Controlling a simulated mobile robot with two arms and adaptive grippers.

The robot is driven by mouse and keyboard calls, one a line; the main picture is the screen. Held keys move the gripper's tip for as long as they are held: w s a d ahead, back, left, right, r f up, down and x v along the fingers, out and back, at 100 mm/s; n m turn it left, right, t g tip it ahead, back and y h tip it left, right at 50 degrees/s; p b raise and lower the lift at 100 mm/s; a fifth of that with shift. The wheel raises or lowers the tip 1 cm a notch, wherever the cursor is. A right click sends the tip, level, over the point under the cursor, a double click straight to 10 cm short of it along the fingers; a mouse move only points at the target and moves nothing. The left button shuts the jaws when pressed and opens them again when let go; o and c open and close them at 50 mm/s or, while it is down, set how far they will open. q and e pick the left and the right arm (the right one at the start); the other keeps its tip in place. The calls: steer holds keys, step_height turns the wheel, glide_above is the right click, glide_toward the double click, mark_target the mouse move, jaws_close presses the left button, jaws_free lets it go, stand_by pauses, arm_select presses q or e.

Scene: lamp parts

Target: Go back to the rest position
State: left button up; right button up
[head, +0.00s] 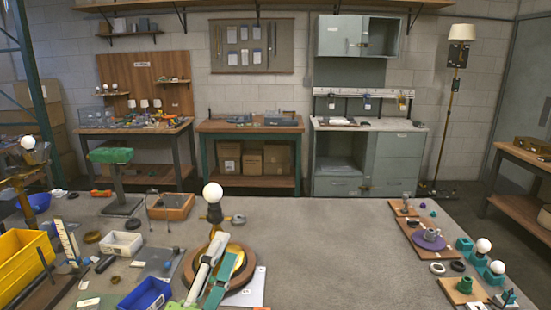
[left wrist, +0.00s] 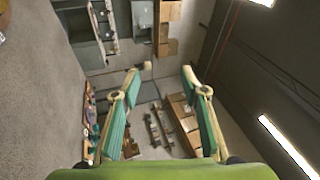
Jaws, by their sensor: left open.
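My left gripper (head: 228,252) reaches up from the bottom of the head view, in front of a round wooden lamp base (head: 246,278) with a brass-coloured disc. In the left wrist view its two green-padded fingers (left wrist: 166,74) stand apart with nothing between them. A white bulb (head: 213,193) in a dark socket stands upright behind the gripper; its lower stem is partly hidden. I cannot tell whether the gripper touches the lamp base. My right gripper is in neither view.
The grey table (head: 330,250) is clear in the middle. On the left stand a yellow bin (head: 22,262), a blue bin (head: 146,294) and a white tray (head: 121,244). On the right are a purple disc (head: 428,240) and teal blocks (head: 464,244) with bulbs nearby.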

arm_select(q)
steer(key=s+a+f+n+g+y, duration=0.2)
steer(key=a+f+n+g, duration=0.15)
steer(key=f, duration=0.45)
steer(key=s+a+f+n+g+y, duration=0.2)
steer(key=a+f+n, duration=0.1)
steer(key=f+n, duration=0.3)
steer(key=s+a+f+n+g+y, duration=0.3)
steer(key=a+f+n, duration=0.1)
steer(key=f, duration=0.5)
steer(key=s+f+n+g+h, duration=0.1)
steer(key=s+f+n+g, duration=0.25)
steer(key=s+f, duration=0.4)
steer(key=s+f+n+g, duration=0.2)
steer(key=s+f+g, duration=0.3)
steer(key=s, duration=0.5)
steer(key=s+f+g, duration=0.2)
steer(key=s+f, duration=0.1)
steer(key=f, duration=2.5)
steer(key=s+a+f+g, duration=0.1)
steer(key=s+a+f, duration=0.2)
steer(key=s+f, duration=1.2)
steer(key=shift+s+a+m, duration=0.2)
steer(key=shift+s+m, duration=0.1)
steer(key=shift+s, duration=0.7)
